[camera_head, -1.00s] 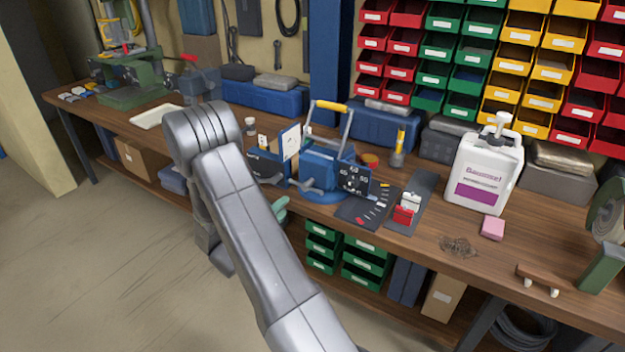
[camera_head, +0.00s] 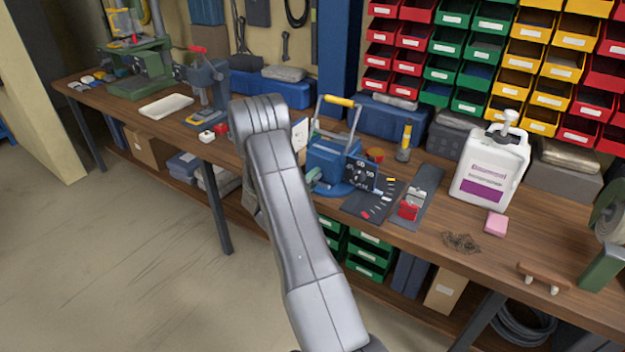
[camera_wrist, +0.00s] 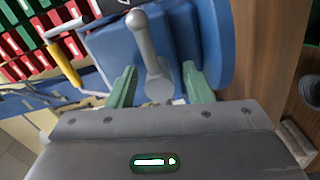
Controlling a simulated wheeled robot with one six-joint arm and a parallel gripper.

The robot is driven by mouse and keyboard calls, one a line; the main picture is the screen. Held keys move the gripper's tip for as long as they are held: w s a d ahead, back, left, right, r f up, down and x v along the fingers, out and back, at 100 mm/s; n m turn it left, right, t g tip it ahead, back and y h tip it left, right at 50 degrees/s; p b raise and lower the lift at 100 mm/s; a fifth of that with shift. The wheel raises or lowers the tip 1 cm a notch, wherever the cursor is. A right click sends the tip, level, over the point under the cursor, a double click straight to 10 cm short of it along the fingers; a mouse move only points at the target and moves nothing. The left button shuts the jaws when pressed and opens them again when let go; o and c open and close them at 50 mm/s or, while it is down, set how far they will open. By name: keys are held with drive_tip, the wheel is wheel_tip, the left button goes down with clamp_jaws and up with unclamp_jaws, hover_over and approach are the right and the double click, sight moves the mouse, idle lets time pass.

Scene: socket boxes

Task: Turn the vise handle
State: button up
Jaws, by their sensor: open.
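The blue vise (camera_head: 328,158) stands on the wooden bench, with a numbered dark dial on its right side and a yellow-gripped lever on top. In the wrist view its blue body (camera_wrist: 195,40) fills the upper middle. The grey vise handle (camera_wrist: 145,40), a bar with a rounded knob, lies between the two green fingers of my gripper (camera_wrist: 158,72). A gap shows on each side of the bar, so the fingers are open around it and not clamped. In the head view my arm hides the handle, and only a bit of green finger (camera_head: 313,178) shows beside the vise's left side.
A dark marked mat (camera_head: 372,203) and a grey strip with a red and white item (camera_head: 410,205) lie right of the vise. A white jug (camera_head: 490,165) and pink block (camera_head: 495,223) stand further right. A screwdriver-like yellow tool (camera_head: 405,142) stands behind.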

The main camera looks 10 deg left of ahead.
drive_tip(key=shift+c, duration=0.3)
drive_tip(key=c, duration=0.9)
drive_tip(key=shift+f+m+b, duration=0.15)
drive_tip(key=shift+m+b, duration=0.15)
drive_tip(key=shift+b, duration=0.25)
